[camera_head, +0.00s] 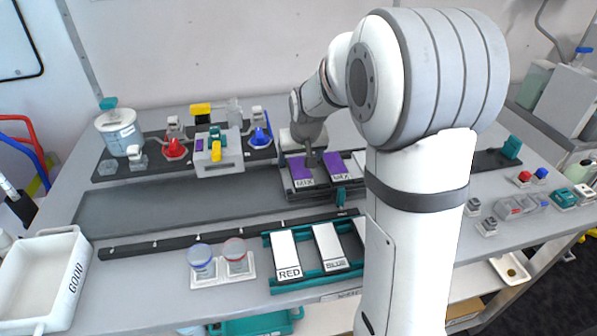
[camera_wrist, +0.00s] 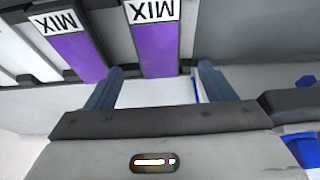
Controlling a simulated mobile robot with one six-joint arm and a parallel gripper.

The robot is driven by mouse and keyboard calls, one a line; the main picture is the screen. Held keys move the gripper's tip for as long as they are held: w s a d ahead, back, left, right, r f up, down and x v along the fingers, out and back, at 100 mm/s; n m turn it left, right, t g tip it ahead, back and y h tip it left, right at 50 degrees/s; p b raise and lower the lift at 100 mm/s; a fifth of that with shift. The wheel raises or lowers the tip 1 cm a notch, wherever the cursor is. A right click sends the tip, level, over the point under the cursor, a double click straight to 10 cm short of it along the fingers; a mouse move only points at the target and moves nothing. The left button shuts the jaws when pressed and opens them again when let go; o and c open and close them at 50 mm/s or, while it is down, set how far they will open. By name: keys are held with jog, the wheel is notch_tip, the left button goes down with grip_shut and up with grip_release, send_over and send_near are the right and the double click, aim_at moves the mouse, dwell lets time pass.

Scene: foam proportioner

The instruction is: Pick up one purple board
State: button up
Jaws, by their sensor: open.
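Two purple boards with white MIX labels lie side by side in a dark rack (camera_head: 304,192). In the head view, one is the left purple board (camera_head: 301,171) and the other the right purple board (camera_head: 335,165). In the wrist view, one purple board (camera_wrist: 159,50) lies in line with the gap between my fingers, and the other (camera_wrist: 80,56) lies to its left. My gripper (camera_wrist: 158,82) is open and empty, its fingers apart on either side of the first board's near end. In the head view my gripper (camera_head: 311,158) is small and partly hidden, above the rack.
A teal rack (camera_head: 317,279) with white boards labelled RED and BLUE stands in front. Two lidded cups (camera_head: 219,262) and a white GOOD bin (camera_head: 40,280) are to the left. A grey device with a yellow part (camera_head: 218,155) stands left of the purple boards. My arm hides the right middle.

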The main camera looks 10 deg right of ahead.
aim_at(300, 168)
jog(key=x, duration=0.4)
jog(key=shift+s+d+f, duration=0.1)
jog(key=shift+s+f, duration=0.05)
jog(key=shift+s, duration=0.1)
jog(key=shift+c, duration=0.3)
jog(key=c, duration=1)
